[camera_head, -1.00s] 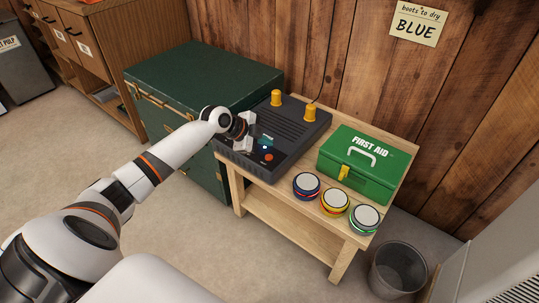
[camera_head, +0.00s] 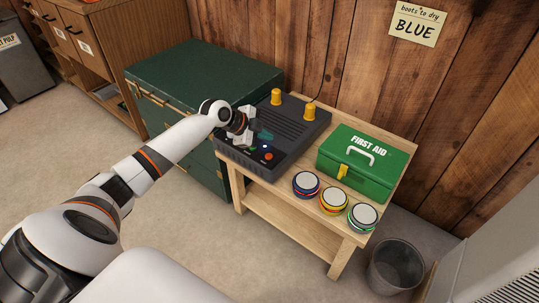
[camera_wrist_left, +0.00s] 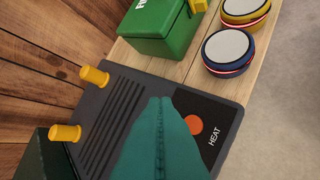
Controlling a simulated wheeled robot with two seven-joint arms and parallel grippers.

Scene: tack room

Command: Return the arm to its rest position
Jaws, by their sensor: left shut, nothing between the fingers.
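My left gripper (camera_head: 259,137) is over the front part of a dark grey boot dryer (camera_head: 292,124) on a wooden bench. Its teal fingers (camera_wrist_left: 162,135) are shut together with nothing between them in the left wrist view. An orange button (camera_wrist_left: 193,124) with the word HEAT beside it shows just beyond the fingers; it also shows in the head view (camera_head: 268,156). I cannot tell whether the fingers touch the panel. My right gripper is not in view.
The bench (camera_head: 290,219) also holds a green first aid box (camera_head: 368,164) and three round tins (camera_head: 334,200). Two yellow posts (camera_head: 309,112) stand on the dryer. A green trunk (camera_head: 205,75) is behind my arm. A bin (camera_head: 397,266) stands at right. The floor at lower left is open.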

